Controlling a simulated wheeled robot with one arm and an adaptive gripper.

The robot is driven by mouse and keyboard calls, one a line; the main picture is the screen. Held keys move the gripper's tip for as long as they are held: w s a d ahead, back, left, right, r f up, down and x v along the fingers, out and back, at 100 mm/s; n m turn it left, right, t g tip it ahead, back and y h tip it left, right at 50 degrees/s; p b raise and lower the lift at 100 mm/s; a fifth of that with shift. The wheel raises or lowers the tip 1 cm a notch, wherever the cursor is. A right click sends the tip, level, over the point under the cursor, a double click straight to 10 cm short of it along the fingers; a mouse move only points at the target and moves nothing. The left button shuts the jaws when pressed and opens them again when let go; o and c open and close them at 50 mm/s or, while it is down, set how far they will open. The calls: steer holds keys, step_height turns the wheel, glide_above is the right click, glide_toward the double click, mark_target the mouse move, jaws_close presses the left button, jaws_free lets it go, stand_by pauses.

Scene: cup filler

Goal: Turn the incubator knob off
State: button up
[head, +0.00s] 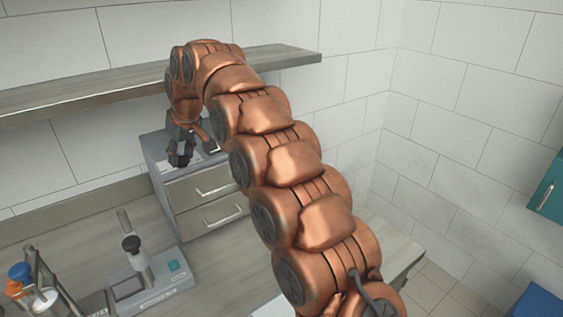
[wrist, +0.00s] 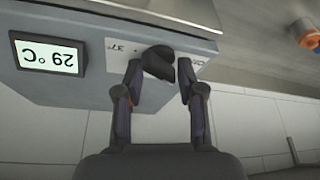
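The incubator is a grey box with two handled drawers (head: 205,196) in the head view, set against the back wall. The dark knob (wrist: 158,62) sits right of the display, beside a white label marked 37°. My gripper (wrist: 160,80) has its fingertips on either side of the knob, very close to it; firm contact does not show. In the head view my gripper (head: 182,152) is over the box's top, and the knob cannot be made out.
A wooden shelf (head: 100,88) runs along the wall close to my arm. On the counter (head: 215,270) stand a grey stand device (head: 155,285) and a rack with a blue-capped item (head: 20,272). A teal cabinet (head: 547,200) is at right.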

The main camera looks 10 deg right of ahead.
steer(key=m+p, duration=0.1)
steer(key=m, duration=0.1)
steer(key=m+t+h, duration=0.1)
steer(key=m, duration=0.2)
steer(key=shift+s+a+h+p, duration=0.1)
steer(key=shift+a+h+p, duration=0.05)
steer(key=shift+h+p, duration=0.2)
steer(key=m+h+p, duration=0.1)
steer(key=m, duration=0.2)
steer(key=shift+a, duration=0.2)
steer(key=shift+r+m+h+p, duration=0.15)
steer(key=shift+m+h+p, duration=0.35)
steer(key=shift+m, duration=0.4)
steer(key=shift+b+v, duration=1.15)
steer(key=shift+v, duration=2.5)
steer(key=s+d+g+p, duration=0.1)
steer(key=s+d, duration=0.6)
steer(key=d, duration=0.4)
steer(key=s+d+f+g+p, duration=0.1)
steer(key=s+d+g+p, duration=0.1)
steer(key=s+d, duration=0.6)
steer(key=shift+s+d+h, duration=0.25)
steer(key=shift+d+h, duration=0.1)
steer(key=shift+d, duration=1.95)
steer(key=shift+w, duration=0.1)
